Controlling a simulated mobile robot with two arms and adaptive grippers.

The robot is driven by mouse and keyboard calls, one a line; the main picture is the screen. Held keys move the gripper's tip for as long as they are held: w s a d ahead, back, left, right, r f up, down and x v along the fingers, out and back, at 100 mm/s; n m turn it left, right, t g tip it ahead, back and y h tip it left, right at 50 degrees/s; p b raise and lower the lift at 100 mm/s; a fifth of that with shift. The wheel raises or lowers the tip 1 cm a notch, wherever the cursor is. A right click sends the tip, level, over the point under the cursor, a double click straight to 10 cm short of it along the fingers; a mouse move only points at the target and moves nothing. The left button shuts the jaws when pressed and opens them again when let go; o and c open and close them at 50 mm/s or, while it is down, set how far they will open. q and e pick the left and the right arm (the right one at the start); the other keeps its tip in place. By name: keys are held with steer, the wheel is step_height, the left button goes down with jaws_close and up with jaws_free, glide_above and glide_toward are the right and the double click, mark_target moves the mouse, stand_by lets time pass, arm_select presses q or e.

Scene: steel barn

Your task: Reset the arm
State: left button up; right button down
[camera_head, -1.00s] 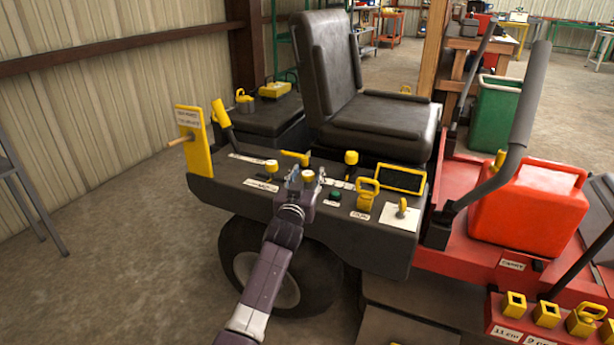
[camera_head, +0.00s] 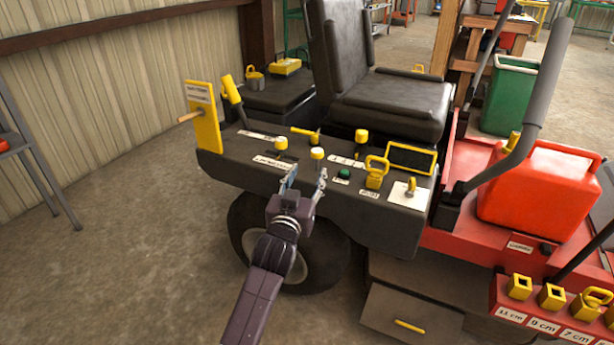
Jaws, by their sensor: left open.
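My left gripper (camera_head: 305,184) is open and empty in the head view. Its two fingers point up and away, just in front of the near edge of the dark control panel (camera_head: 240,172). A yellow-topped knob (camera_head: 317,154) stands on the panel just beyond the fingertips, and I see a gap between it and the fingers. My left arm (camera_head: 265,285) comes up from the bottom of the picture. My right gripper does not show.
The panel carries a yellow lever (camera_head: 231,90), another knob (camera_head: 281,144), a yellow-framed screen (camera_head: 410,159) and a key switch (camera_head: 411,188). A black seat (camera_head: 395,100) stands behind. A red canister (camera_head: 535,190) and a long grey lever (camera_head: 545,85) are at right. Floor at lower left is clear.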

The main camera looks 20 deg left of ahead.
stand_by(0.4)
